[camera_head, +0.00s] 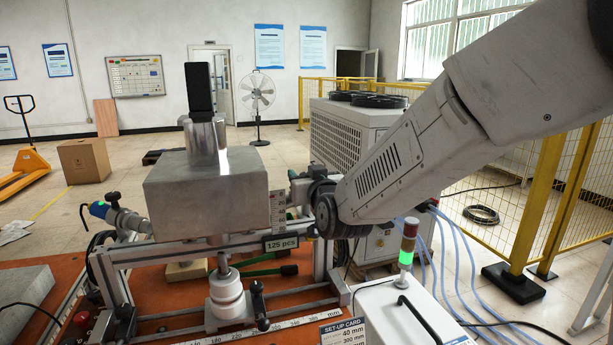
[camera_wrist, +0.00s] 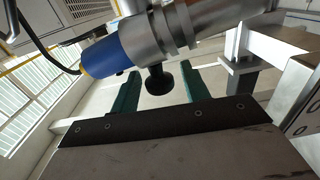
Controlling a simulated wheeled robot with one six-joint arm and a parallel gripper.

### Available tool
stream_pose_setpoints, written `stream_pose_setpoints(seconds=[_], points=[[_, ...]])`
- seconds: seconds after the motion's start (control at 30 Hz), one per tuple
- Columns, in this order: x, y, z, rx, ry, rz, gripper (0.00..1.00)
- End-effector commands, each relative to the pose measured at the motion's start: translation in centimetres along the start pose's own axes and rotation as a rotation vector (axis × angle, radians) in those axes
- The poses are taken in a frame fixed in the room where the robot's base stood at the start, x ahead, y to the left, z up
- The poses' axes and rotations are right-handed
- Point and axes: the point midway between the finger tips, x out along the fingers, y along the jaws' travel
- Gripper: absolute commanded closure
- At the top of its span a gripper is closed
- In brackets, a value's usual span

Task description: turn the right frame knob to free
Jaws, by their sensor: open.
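In the wrist view, a black round knob (camera_wrist: 158,80) hangs on a short stem from a steel cylinder (camera_wrist: 150,38) with a blue end (camera_wrist: 105,52). My gripper (camera_wrist: 171,72) has its two green fingers apart, one on each side of the knob in the picture. I see no contact between them, and the depth gap is hard to judge. Any markings on the knob are not readable.
A metal frame (camera_head: 200,248) stands on the orange table (camera_head: 185,295) below the block. A white box with a signal light (camera_head: 408,243), lit green, stands front right. A similar blue-ended part (camera_head: 98,210) with a black knob (camera_head: 113,197) is at left. Pale blue hoses run behind.

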Motion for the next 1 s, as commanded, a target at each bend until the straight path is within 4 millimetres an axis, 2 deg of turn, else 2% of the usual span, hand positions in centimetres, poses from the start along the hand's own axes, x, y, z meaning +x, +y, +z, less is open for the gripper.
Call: stream_pose_setpoints(seconds=[0.13, 0.17, 0.2, 0.3, 0.67, 1.0], points=[[-0.02, 0.0, 0.0, 0.0, 0.0, 0.0, 0.54], [-0.03, 0.0, -0.01, 0.0, 0.0, 0.0, 0.59], [-0.03, 0.01, -0.01, 0.0, 0.0, 0.0, 0.71], [-0.04, 0.01, -0.01, 0.0, 0.0, 0.0, 0.95], [-0.06, 0.07, -0.01, -0.001, 0.0, -0.04, 0.95], [-0.01, 0.29, 0.02, -0.002, -0.001, -0.255, 0.95]])
